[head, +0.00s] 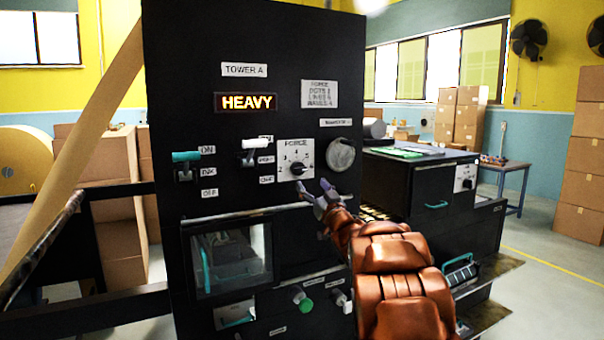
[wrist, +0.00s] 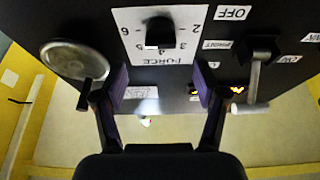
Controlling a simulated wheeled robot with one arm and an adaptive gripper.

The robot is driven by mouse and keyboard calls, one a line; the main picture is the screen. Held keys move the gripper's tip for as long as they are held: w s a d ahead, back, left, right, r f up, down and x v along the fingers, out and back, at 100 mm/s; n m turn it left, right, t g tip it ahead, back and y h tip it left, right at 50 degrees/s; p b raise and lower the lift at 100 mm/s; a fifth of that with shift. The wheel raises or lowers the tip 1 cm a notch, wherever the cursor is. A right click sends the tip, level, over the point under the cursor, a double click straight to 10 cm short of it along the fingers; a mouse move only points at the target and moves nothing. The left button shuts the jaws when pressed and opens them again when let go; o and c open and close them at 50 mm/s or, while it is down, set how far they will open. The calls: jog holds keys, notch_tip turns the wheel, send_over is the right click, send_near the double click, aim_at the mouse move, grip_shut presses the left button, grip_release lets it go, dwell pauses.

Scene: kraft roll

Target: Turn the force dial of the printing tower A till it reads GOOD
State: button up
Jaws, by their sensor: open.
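The printing tower A (head: 200,110) is a tall black panel labelled TOWER A. Its lit display (head: 246,102) reads HEAVY in orange. The force dial (head: 297,169) is a small black knob on a white numbered plate marked FORCE (head: 310,150). The dial (wrist: 159,32) also shows upside down in the wrist view; its exact pointer setting is too small to tell. My gripper (head: 314,190) is just below and right of the dial in the head view. In the wrist view my gripper (wrist: 160,84) is open and empty, its fingers spread wider than the knob and apart from it.
A white-handled lever (head: 250,146) and a teal-handled lever (head: 186,157) stick out left of the dial. A round metal knob (head: 341,154) is close on its right. A glass window (head: 231,260) and green button (head: 305,303) are below. Cardboard boxes (head: 462,115) stand behind.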

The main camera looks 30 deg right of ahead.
aim_at(302, 171)
jog(key=shift+p+x, duration=1.1)
jog(key=shift+x, duration=2.85)
jog(key=shift+c, duration=0.3)
jog(key=c, duration=1.1)
